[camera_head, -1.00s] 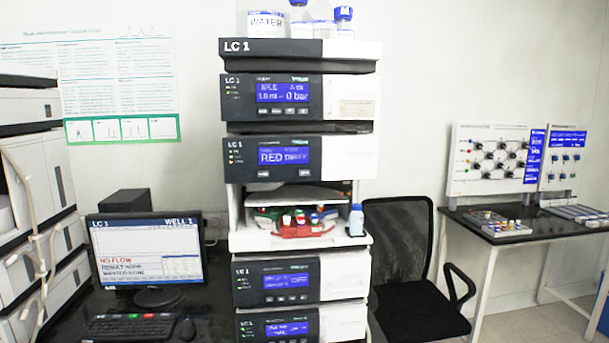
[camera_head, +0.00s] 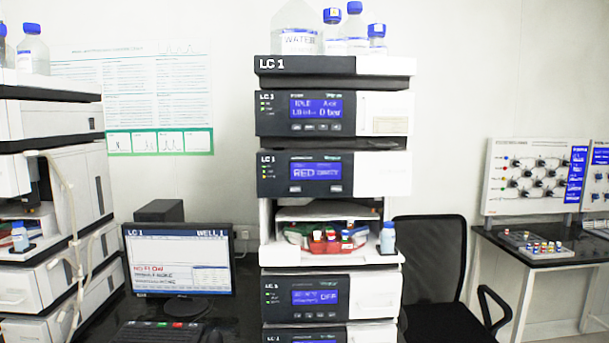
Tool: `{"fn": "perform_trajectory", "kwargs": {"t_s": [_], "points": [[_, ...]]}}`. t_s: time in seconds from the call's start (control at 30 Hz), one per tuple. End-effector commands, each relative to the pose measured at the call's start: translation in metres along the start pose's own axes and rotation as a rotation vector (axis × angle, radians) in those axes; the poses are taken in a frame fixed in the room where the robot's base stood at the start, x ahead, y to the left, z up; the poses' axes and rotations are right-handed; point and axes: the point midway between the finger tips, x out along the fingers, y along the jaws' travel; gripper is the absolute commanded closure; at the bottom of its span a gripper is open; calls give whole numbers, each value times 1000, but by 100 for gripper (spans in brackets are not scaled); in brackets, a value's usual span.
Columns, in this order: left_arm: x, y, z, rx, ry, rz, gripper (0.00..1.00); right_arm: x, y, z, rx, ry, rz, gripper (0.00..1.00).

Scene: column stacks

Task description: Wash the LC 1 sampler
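The LC 1 stack stands in the middle of the head view. Its open sampler bay (camera_head: 290,255) holds a red tray (camera_head: 328,246) with several vials with coloured caps. A small blue-capped bottle (camera_head: 388,238) stands at the right of the bay's ledge. Above it is a module whose display (camera_head: 316,171) reads "RED". The module above that has a display (camera_head: 316,106) that seems to show 0 bar. The monitor (camera_head: 178,260) at the left reads LC 1, WELL 1 and NO FLOW, with smaller lines too blurred to read surely. Neither of my grippers is in view.
Bottles, one marked WATER (camera_head: 299,40), stand on top of the stack. Another instrument stack (camera_head: 75,175) is at the left. A keyboard (camera_head: 160,332) lies before the monitor. A black chair (camera_head: 430,255) stands right of the stack, with a side table (camera_head: 540,258) beyond.

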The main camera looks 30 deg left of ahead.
Motion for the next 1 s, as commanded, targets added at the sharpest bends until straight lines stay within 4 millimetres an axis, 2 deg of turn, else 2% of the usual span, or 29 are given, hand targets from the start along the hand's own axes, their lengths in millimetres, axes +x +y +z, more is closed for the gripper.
{"fn": "perform_trajectory", "kwargs": {"t_s": [0.1,0.37,1.0], "points": [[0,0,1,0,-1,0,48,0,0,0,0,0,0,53],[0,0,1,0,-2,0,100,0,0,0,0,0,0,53],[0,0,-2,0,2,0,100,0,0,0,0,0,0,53]]}}
